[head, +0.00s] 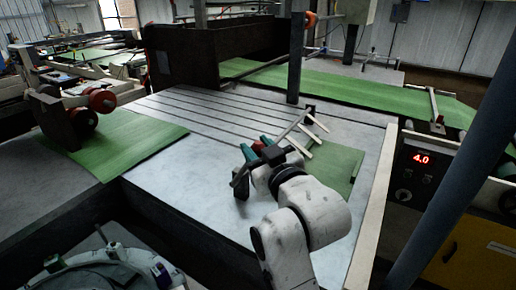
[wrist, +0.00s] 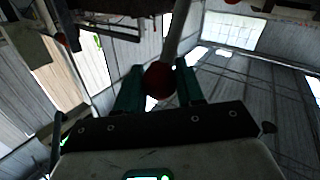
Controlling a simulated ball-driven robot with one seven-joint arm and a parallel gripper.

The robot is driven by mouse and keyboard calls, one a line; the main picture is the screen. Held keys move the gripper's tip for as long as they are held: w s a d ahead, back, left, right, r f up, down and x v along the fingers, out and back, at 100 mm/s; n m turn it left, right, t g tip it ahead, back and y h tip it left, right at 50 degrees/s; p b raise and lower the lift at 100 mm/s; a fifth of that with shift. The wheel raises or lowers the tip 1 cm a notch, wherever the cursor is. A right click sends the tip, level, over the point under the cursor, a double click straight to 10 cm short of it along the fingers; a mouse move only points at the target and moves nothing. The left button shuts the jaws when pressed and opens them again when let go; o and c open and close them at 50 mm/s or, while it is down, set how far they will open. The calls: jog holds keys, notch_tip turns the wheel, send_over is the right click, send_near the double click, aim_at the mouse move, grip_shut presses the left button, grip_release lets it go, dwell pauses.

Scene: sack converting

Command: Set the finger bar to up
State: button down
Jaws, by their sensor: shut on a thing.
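The finger bar (head: 311,134) stands on the grey metal table, with several pale fingers sticking out at its right. A thin grey lever (head: 292,127) slopes down from its far end toward my gripper (head: 257,147). In the wrist view the lever (wrist: 179,28) ends in a dark red ball knob (wrist: 158,78). My gripper (wrist: 160,84) has its teal fingers on either side of this knob and is shut on it. In the head view the knob is mostly hidden by the fingers. The lower ends of the pale fingers are partly hidden by my arm.
A green sheet (head: 342,163) lies right of the finger bar, beside a pale rail (head: 376,200). A dark post (head: 295,60) rises behind the bar. A control box (head: 415,168) reads 4.0. The slotted table (head: 200,115) to the left is clear.

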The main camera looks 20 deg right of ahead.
jog(key=shift+r, duration=0.1)
jog(key=shift+w+a+r+g+p, duration=0.3)
jog(key=shift+r+p, duration=0.2)
jog(key=shift+p, duration=0.45)
jog(key=shift+w+a+r+n+p, duration=0.15)
jog(key=shift+w+r+n+p, duration=0.15)
jog(key=shift+p, duration=0.2)
jog(key=shift+w+a+g+p, duration=0.2)
jog(key=shift+w+g+p, duration=0.1)
jog(key=shift+p, duration=0.1)
jog(key=w+a+g+p, duration=0.1)
jog(key=w+a+p, duration=0.1)
jog(key=w+a, duration=0.3)
jog(key=shift+w+r+n, duration=0.25)
jog(key=shift+w+n, duration=0.15)
jog(key=shift+w, duration=0.4)
